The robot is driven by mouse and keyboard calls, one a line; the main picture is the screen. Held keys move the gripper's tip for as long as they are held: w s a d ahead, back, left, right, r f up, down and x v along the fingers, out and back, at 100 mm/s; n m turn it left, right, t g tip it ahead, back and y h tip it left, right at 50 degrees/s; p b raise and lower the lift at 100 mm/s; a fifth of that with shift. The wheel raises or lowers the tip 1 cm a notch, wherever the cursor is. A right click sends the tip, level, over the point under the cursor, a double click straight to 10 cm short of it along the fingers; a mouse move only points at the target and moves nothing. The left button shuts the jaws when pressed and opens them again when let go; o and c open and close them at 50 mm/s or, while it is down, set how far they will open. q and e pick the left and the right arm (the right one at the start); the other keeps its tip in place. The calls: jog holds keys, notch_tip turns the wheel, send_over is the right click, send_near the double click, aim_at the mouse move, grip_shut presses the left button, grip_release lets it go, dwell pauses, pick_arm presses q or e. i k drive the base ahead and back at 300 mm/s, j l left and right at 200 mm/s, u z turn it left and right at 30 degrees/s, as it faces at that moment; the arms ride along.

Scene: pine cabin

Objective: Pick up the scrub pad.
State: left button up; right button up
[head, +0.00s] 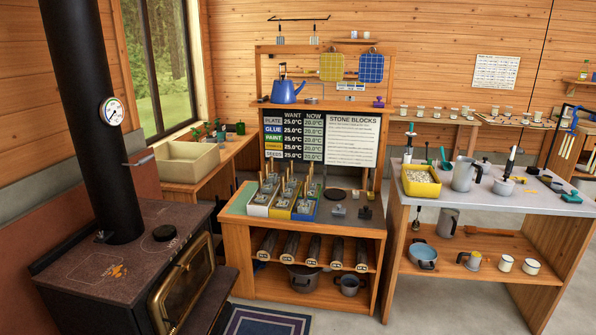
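I cannot make out a scrub pad for certain in the head view. Small items lie on the workbench (262,222) and on the grey-topped table (460,202), but they are too small to identify as the pad. Neither of my grippers is in view.
A black stove (125,262) with a tall flue stands at the left. A pale basin (186,161) is by the window. A yellow-rimmed tray (421,188) and a metal jug (463,176) stand on the grey-topped table. Floor shows between bench and table.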

aim_at(338, 210)
jog(key=i, duration=1.4)
